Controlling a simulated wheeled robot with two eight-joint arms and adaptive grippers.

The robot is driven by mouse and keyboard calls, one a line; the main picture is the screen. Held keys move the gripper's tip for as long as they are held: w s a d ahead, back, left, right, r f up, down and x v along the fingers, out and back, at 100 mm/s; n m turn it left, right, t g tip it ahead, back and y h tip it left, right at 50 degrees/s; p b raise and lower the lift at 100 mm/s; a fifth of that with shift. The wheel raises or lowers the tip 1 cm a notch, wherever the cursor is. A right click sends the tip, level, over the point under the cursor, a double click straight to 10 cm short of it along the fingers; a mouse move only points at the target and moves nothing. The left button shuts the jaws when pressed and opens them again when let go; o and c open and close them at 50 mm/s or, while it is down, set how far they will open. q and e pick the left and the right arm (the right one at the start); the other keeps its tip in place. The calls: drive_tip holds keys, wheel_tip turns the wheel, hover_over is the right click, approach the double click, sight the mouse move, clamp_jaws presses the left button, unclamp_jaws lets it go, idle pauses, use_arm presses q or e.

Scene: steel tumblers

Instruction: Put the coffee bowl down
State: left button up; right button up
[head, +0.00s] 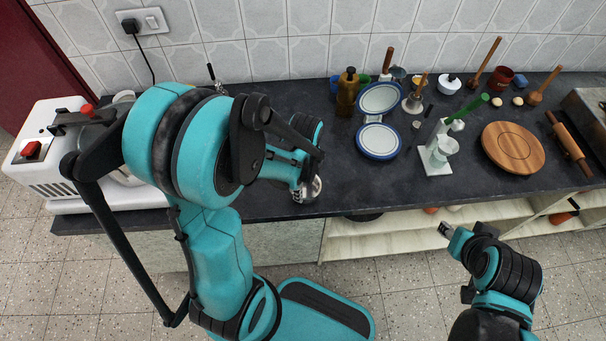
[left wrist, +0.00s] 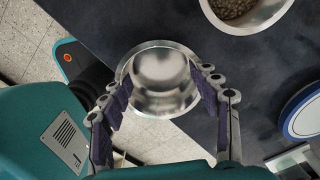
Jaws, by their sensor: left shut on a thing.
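In the left wrist view a shiny steel bowl (left wrist: 160,75) sits between the two fingers of my left gripper (left wrist: 161,88), which is shut on it. A second steel bowl (left wrist: 262,22) with dark grains stands on the counter at the top right. In the head view my left arm hides most of this area; a steel vessel (head: 308,190) shows below my left gripper (head: 301,172). My right gripper (head: 446,230) is in front of the counter, fingers unclear.
The dark counter (head: 270,205) has a blue-rimmed plate (head: 379,141) right of my left gripper, a white stand (head: 436,158) and a round wooden board (head: 512,148). A white machine (head: 45,150) stands at the left. Counter between gripper and plate is mostly clear.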

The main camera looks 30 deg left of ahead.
use_arm(q)
drive_tip(key=shift+w+a, duration=0.25)
drive_tip(key=shift+w, duration=0.25)
drive_tip(key=w+a, duration=0.1)
drive_tip(key=w+a+b, duration=0.1)
drive_tip(key=w, duration=0.1)
drive_tip(key=shift+f, duration=0.15)
drive_tip(key=shift+f+b, duration=0.35)
drive_tip(key=shift+f, duration=0.35)
drive_tip(key=shift+s+d+r, duration=0.1)
drive_tip(key=shift+r, duration=0.05)
drive_tip(key=o, duration=1.3)
drive_tip(key=shift+f, duration=0.2)
